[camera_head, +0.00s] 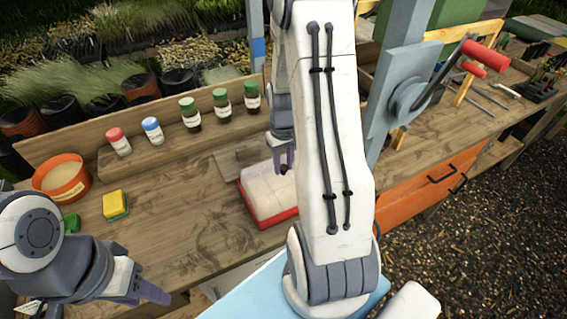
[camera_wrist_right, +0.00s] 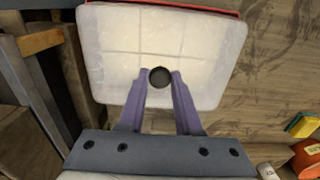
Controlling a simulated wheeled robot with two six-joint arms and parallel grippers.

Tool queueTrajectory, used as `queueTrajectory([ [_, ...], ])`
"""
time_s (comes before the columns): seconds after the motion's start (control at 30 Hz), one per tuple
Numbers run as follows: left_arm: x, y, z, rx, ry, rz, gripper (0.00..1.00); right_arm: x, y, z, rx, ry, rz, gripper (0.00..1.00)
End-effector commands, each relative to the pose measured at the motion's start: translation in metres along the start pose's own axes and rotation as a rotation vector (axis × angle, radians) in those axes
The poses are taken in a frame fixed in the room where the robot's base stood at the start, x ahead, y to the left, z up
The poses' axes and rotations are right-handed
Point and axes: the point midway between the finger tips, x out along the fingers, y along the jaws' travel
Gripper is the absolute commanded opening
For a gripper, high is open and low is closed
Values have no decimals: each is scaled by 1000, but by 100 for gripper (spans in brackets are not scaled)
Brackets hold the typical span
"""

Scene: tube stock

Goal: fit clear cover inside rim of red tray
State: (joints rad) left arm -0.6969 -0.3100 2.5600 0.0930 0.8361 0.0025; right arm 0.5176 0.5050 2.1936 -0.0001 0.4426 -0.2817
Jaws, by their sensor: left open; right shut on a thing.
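The clear cover (camera_wrist_right: 205,60) is a translucent, whitish square with rounded corners and a dark round knob (camera_wrist_right: 160,77). My right gripper (camera_wrist_right: 160,85) is shut on this knob; it also shows in the head view (camera_head: 284,168), partly hidden by my arm. The cover (camera_head: 266,190) lies over the red tray (camera_head: 268,222) on the bench. Red rim shows at the tray's front and left in the head view, and along the top edge in the right wrist view. The other sides are hidden; I cannot tell whether the cover is inside the rim. My left gripper (camera_head: 150,290) is open and empty at lower left.
The wooden bench (camera_head: 190,240) is clear left of the tray. A yellow-green sponge (camera_head: 115,204) and an orange pot (camera_head: 62,180) stand further left. Several capped bottles (camera_head: 190,115) line the back ledge. A blue post with a red-handled lever (camera_head: 465,60) stands at right.

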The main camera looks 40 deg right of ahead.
Motion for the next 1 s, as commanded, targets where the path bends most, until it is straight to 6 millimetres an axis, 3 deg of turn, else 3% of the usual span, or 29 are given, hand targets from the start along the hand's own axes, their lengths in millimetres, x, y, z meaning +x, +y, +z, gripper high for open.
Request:
queueTrajectory([
  [0.43, 0, 0, 0, 0, 0, 0, 49, 0, 0, 0, 0, 0, 0, 0],
  [0.47, 0, 0, 0, 0, 0, 0, 49, 0, 0, 0, 0, 0, 0, 37],
  [0.53, 0, 0, 0, 0, 0, 0, 49, 0, 0, 0, 0, 0, 0, 64],
  [0.57, 0, 0, 0, 0, 0, 0, 49, 0, 0, 0, 0, 0, 0, 68],
  [1.0, -6, 0, 0, 1, 0, 0, 49, -6, 0, 0, 0, 0, 0, 68],
])
